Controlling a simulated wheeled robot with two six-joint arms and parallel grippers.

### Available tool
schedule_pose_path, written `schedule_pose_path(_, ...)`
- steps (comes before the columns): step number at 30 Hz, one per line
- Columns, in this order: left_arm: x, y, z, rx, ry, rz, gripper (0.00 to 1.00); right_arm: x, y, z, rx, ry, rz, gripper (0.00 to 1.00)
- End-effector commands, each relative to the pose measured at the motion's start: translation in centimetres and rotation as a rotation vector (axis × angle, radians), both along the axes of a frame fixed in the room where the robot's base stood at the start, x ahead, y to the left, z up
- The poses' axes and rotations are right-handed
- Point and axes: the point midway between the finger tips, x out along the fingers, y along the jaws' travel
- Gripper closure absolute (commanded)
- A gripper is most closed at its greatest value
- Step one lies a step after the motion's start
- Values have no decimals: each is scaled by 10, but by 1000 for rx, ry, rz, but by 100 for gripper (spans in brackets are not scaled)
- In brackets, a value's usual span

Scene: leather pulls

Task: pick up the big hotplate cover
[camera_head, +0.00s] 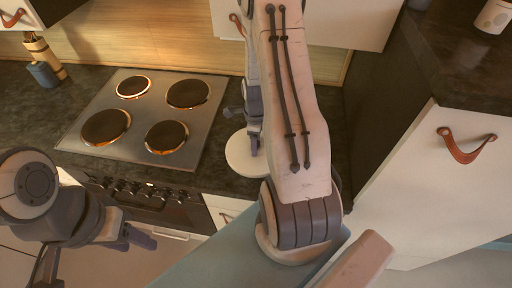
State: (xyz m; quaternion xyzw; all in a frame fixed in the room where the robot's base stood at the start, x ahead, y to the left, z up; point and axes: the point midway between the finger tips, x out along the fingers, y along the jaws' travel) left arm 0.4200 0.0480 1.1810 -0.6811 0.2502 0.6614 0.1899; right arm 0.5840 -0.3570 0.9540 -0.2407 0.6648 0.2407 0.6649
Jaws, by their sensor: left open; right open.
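A round white disc, which looks like the hotplate cover (240,162), lies flat on the dark counter just right of the stove. Part of it is hidden behind my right arm and gripper. My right gripper (243,126) is open, pointing down over the far part of the disc; I cannot tell whether a finger touches it. My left gripper (138,238) is open and empty at lower left, in front of the oven and away from the disc.
The steel cooktop (143,124) has several bare dark hotplates with glowing rims. Oven knobs (135,188) line the front. A blue-grey container (44,74) stands at the back left. A white cabinet with a leather pull (466,148) and a white canister (494,16) are on the right.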

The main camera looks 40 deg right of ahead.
Motion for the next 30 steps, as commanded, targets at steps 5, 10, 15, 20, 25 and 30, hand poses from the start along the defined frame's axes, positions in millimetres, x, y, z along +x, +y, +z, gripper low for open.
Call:
schedule_pose_path(5,0,0,0,0,0,0,50,0,0,0,0,0,0,52)
schedule_pose_path(10,0,0,0,0,0,0,50,0,0,0,0,0,0,100)
schedule_pose_path(15,0,0,0,0,0,0,50,0,0,1,-1,-1,0,100)
schedule_pose_path(20,0,0,-1,0,0,0,50,0,0,3,-1,-2,0,100)
schedule_pose_path(25,0,0,-5,0,0,0,50,1,-1,16,-2,-4,0,100)
schedule_pose_path(30,0,0,-11,0,0,-1,50,1,-1,44,-3,-5,0,100)
